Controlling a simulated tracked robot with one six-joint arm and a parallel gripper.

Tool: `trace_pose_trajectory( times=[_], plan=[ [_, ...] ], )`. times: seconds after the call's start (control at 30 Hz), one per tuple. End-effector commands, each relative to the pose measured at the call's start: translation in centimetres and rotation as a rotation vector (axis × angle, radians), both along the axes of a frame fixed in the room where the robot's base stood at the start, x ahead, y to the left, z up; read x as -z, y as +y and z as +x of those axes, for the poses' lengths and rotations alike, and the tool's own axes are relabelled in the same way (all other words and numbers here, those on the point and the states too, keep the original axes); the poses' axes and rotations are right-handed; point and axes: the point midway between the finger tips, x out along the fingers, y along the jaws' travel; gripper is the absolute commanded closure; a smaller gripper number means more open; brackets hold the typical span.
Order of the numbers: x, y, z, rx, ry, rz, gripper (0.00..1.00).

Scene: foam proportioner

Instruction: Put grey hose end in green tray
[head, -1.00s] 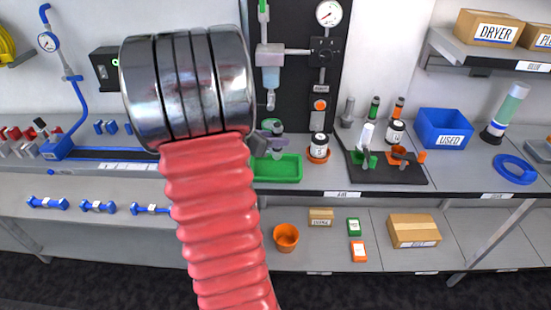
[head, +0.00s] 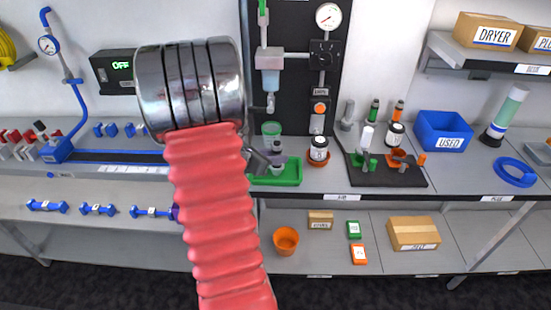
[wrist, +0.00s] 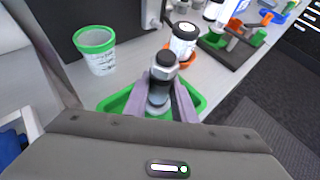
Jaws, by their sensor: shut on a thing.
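My gripper (wrist: 165,90) is shut on the grey hose end (wrist: 160,84), a dark grey fitting with a shiny hex collar, held upright between its fingers. In the wrist view the green tray (wrist: 200,104) lies directly under and around it. In the head view my gripper (head: 264,160) is low over the tray (head: 288,178), partly hidden by my red arm sleeve. The hose end (head: 277,148) is small there. I cannot tell whether its lower end touches the tray floor.
A green-rimmed cup (wrist: 96,50) stands left of the tray. A white jar (wrist: 184,38) in an orange dish (head: 319,160) stands close on the right. A black mat (head: 385,176) with fittings lies further right. The black panel (head: 290,40) rises behind.

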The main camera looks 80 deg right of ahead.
Motion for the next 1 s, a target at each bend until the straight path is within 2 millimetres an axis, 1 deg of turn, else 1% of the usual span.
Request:
trace_pose_trajectory(
  times=[0.3,0.33,0.57,0.9,1.0],
  plan=[
    [0.18,-0.01,0.02,0.000,0.001,-0.001,1.00],
    [0.15,0.00,0.03,0.000,0.000,0.000,0.74],
    [0.13,0.01,0.04,-0.001,0.000,0.000,0.58],
    [-0.09,0.01,0.05,0.000,-0.001,-0.002,0.58],
    [-0.45,0.47,0.45,-0.002,-0.001,-0.002,0.58]
  ],
)
